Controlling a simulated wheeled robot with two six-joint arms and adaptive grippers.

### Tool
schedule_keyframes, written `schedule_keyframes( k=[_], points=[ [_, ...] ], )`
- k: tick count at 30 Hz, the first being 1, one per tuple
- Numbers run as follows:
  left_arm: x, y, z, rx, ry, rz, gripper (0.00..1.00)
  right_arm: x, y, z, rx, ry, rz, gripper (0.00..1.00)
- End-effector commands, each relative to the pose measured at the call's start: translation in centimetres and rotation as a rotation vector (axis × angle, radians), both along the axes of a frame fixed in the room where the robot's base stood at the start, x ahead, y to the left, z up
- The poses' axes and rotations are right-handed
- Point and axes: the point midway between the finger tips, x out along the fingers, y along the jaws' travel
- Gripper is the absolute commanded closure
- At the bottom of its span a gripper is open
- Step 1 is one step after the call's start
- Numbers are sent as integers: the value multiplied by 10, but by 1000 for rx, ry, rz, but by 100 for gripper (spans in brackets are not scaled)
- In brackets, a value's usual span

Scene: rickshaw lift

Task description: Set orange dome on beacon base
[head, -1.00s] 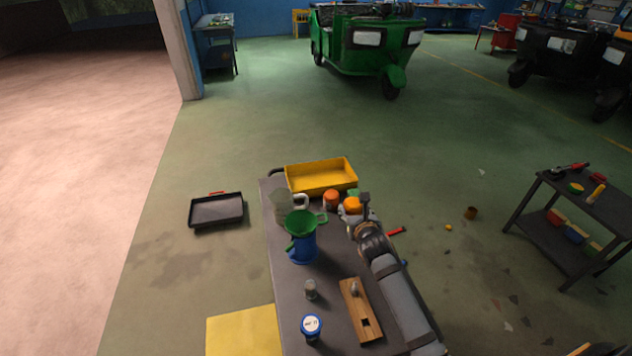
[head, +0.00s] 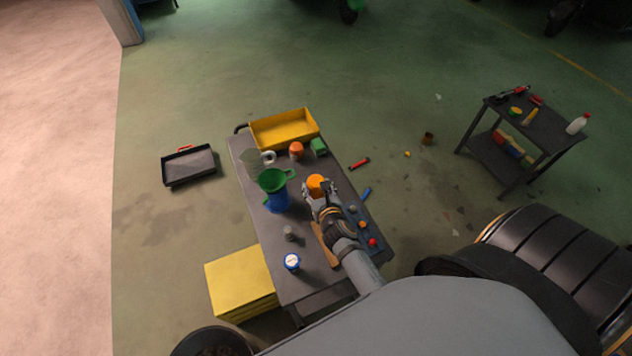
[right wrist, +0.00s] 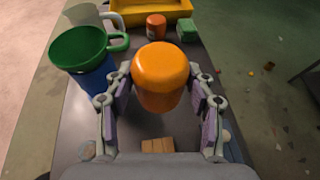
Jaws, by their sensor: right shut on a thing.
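The orange dome (right wrist: 160,66) is between the two fingers of my right gripper (right wrist: 160,98), which is shut on it. In the head view the dome (head: 317,183) shows at the tip of my right gripper (head: 320,200), over the middle of the grey table. A wooden block (head: 325,246) lies partly hidden under my right arm, and its end (right wrist: 158,146) shows below the dome in the right wrist view. I cannot make out for certain which piece is the beacon base. My left gripper is not in view.
A green funnel (head: 273,180) on a blue container stands left of the dome. A clear jug (head: 257,163), an orange jar (head: 296,151), a green block (head: 318,147) and a yellow tray (head: 284,128) are at the far end. Small parts lie along the table's right edge.

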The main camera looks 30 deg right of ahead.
Motion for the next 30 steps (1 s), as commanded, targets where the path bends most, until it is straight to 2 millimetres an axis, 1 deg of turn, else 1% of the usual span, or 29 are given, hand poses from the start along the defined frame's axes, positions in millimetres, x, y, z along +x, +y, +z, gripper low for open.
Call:
schedule_keyframes(
  k=[1,6,9,12,15,21,23,26,30],
  points=[
    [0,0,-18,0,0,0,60,15,-7,-14,-5,-6,1,81],
    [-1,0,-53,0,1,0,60,60,-29,-39,-4,-5,0,81],
    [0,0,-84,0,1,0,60,75,-37,-64,-4,-2,0,81],
    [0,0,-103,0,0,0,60,86,-42,-76,-2,-3,0,81],
    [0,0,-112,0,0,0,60,94,-46,-81,-2,-2,-1,81],
    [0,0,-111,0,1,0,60,96,-47,-79,-1,-1,0,81],
    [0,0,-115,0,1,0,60,98,-47,-82,-1,-1,0,81],
    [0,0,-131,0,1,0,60,103,-50,-94,0,-2,0,81],
    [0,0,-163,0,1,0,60,104,-50,-118,0,-1,0,81]
  ],
)
